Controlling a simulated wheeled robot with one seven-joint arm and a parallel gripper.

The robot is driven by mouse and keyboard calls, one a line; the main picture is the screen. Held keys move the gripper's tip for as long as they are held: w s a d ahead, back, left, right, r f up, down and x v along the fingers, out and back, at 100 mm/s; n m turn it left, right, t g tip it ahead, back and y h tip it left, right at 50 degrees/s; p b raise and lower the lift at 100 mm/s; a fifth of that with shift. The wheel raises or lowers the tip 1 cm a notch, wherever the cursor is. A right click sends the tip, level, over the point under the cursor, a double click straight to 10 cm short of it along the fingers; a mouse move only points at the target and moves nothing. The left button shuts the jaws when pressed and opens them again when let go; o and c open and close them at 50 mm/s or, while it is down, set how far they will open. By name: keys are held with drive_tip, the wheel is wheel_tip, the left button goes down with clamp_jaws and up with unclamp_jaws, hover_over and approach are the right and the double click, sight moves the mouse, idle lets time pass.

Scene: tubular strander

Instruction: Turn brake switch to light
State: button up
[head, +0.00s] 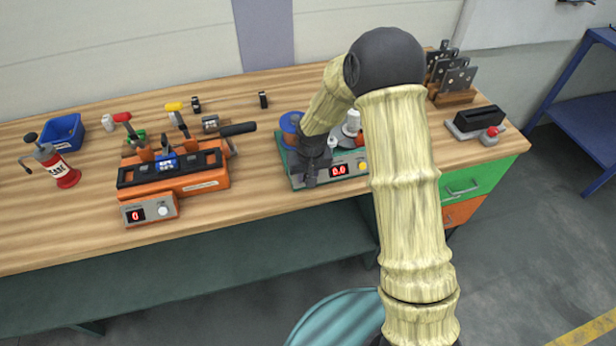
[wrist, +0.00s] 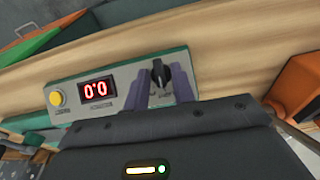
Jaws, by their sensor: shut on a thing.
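The brake switch is a black rotary knob (wrist: 161,72) on the grey-green front panel (wrist: 120,90) of the tester, beside a red display (wrist: 97,89) reading 0.0. In the wrist view, which is upside down, my gripper (wrist: 160,90) has one finger on each side of the knob and is shut on it. The knob's white mark shows, but its labels are too small to read. In the head view my gripper (head: 309,176) is at the left end of the green machine (head: 297,181) and hides the knob.
A yellow button (wrist: 57,98) sits at the panel's other end. An orange machine (head: 204,186) with levers stands to the left on the wooden bench (head: 60,232). A blue spool (head: 291,122) is behind my gripper. A black block with a red knob (head: 490,135) stands at right.

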drive_tip(key=shift+w+a, duration=0.1)
idle(0.4)
drive_tip(key=o, duration=0.6)
drive_tip(key=shift+o, duration=0.2)
wheel_tip(320, 180, up, 17)
drive_tip(key=s+b, duration=0.1)
drive_tip(key=s, duration=0.2)
drive_tip(key=shift+d+r, duration=0.15)
drive_tip(key=shift+d, duration=0.3)
